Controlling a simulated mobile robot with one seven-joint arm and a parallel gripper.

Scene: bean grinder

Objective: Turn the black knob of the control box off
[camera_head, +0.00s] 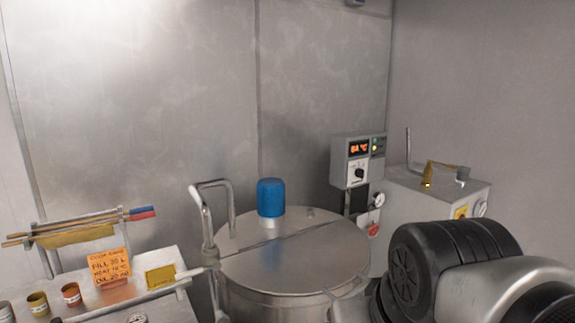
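The control box (345,163) is a pale grey box on a post behind the vat, right of the picture's middle. Its front has a small orange-lit display (359,147) and a black knob (359,172) with a pale pointer line on a white plate below it. The pointer looks tilted, but its exact setting is too small to read. My arm (475,270), with black and grey links, fills the lower right. No gripper fingers show in the picture.
A lidded steel vat (290,255) with a blue cap (271,197) and a bent pipe handle (205,220) stands below the control box. A grey cabinet (410,210) with a brass fitting (429,174) stands right. A bench with an orange note (110,268) and small jars is left.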

